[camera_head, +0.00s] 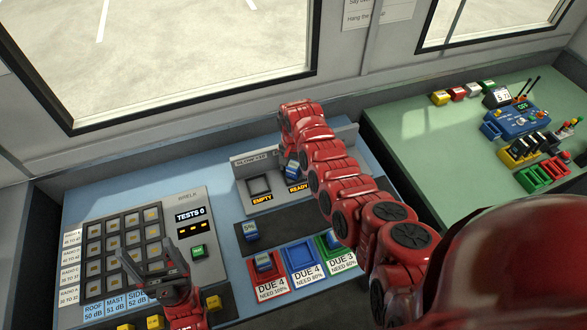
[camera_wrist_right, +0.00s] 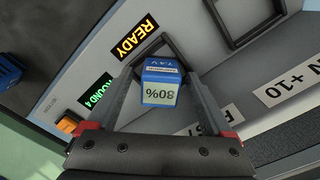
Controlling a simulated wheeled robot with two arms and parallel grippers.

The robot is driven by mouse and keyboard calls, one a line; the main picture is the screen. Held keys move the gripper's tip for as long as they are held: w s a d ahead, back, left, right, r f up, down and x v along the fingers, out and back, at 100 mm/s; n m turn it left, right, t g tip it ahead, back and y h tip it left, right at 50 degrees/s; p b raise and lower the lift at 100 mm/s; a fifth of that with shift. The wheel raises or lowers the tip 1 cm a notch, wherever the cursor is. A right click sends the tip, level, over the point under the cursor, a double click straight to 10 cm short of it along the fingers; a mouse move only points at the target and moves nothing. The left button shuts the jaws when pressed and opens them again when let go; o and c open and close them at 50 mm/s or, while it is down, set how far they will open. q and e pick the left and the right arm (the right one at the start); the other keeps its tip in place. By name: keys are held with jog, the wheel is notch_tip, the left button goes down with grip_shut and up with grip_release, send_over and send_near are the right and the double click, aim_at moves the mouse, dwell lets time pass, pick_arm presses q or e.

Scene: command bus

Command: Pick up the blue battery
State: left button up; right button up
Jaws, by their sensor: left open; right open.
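A blue battery marked 80% (camera_wrist_right: 161,88) is at a slot of the charger panel beside the READY sign. In the right wrist view it lies between the two spread fingers of my right gripper (camera_wrist_right: 160,76), with a gap visible on each side. In the head view this blue battery (camera_head: 291,169) shows beside my right arm, which hides most of the right gripper. Other blue batteries sit on the dark strip (camera_head: 251,231), in the red tray (camera_head: 263,262) and in the green tray (camera_head: 332,241). My left gripper (camera_head: 150,262) is open and empty above the button console.
The charger panel (camera_head: 243,163) has an empty slot (camera_head: 259,186) marked EMPTY. The blue tray (camera_head: 300,256) looks empty. The button console (camera_head: 151,262) lies at left. A green table (camera_head: 404,127) at right holds a blue controller (camera_head: 517,122) and coloured blocks.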

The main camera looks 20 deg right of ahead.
grip_shut()
dwell(0.4)
jog(key=shift+r, duration=0.15)
